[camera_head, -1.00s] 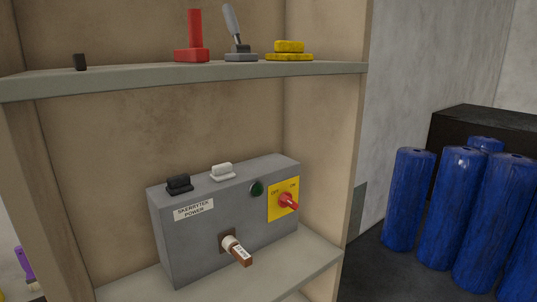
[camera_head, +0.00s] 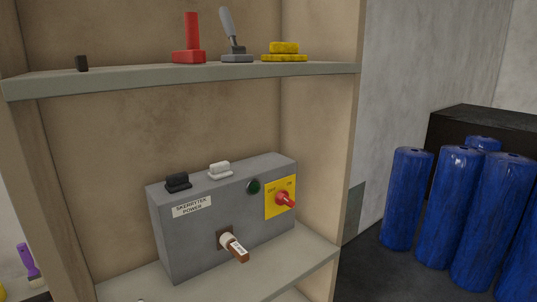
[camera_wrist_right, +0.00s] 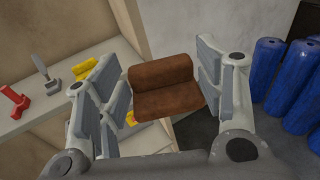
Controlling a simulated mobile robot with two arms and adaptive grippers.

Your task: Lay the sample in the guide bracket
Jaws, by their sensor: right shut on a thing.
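My right gripper (camera_wrist_right: 168,85) shows in the right wrist view, shut on a brown, folded-looking piece (camera_wrist_right: 162,88), which I take to be the sample. The piece sits between the two grey-padded fingers, in front of the shelving. My right gripper does not show clearly in the head view, and my left gripper is in neither view. I cannot make out a guide bracket for certain in either view.
A grey power box (camera_head: 205,235) with a red switch (camera_head: 285,199) stands on the lower shelf. The upper shelf (camera_head: 130,78) bears a red-handled piece (camera_head: 191,42), a grey lever (camera_head: 233,40) and yellow pieces (camera_head: 284,52). Blue cylinders (camera_head: 459,205) stand at right.

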